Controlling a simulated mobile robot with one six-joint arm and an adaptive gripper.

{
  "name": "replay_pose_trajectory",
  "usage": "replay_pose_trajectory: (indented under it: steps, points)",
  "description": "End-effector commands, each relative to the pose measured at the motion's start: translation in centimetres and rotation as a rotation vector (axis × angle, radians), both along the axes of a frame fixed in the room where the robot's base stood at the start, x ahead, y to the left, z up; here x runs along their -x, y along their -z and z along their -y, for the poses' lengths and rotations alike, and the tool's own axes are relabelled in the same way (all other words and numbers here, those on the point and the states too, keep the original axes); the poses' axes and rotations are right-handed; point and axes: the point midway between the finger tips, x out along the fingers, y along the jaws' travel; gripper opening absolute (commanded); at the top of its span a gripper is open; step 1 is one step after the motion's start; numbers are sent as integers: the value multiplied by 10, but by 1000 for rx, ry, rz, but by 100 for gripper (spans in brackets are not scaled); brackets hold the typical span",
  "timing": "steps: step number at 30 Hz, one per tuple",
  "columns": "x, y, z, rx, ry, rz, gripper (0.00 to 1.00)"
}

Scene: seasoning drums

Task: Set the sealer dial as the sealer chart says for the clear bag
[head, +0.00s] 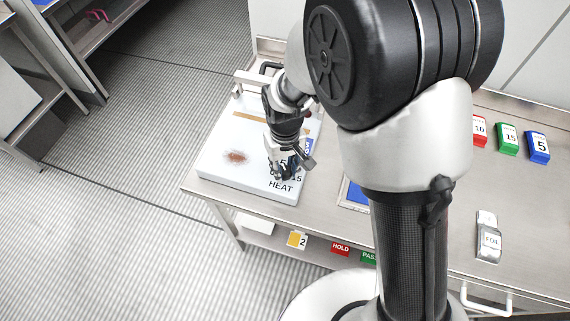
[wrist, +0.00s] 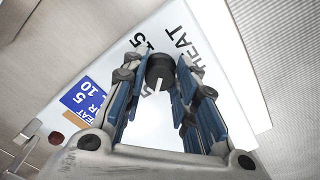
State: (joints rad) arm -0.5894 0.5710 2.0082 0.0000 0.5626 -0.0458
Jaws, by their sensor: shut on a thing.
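The white sealer (head: 218,160) stands at the left end of the steel bench, marked HEAT. It also fills much of the wrist view (wrist: 125,125). My gripper (head: 284,170) is over its front right part. In the wrist view my gripper (wrist: 160,76) is shut on the black dial (wrist: 160,70), with a finger on each side. The dial's white pointer line points down in that view, towards my palm. A 15 shows beside the dial; other markings are partly hidden. I see no clear bag.
Red 10 (head: 480,131), green 15 (head: 507,138) and blue 5 (head: 538,147) blocks stand at the bench's right. A foil pouch (head: 490,241) lies nearer the front. Yellow 2 (head: 297,240) and red HOLD (head: 341,248) tags are at the front edge. My arm hides the bench's middle.

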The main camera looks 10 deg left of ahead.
Motion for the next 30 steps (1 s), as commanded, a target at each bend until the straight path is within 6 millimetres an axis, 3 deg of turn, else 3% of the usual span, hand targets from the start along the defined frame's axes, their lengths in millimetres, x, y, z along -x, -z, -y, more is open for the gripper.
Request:
replay_pose_trajectory:
  steps: [12, 28, 29, 30]
  points:
    - [-1, -1, 0, -1, 171, 2, 3]
    - [-1, 0, 0, -1, 190, 2, 3]
    - [-1, 0, 0, -1, 190, 2, 29]
    - [-1, 0, 0, -1, 190, 2, 31]
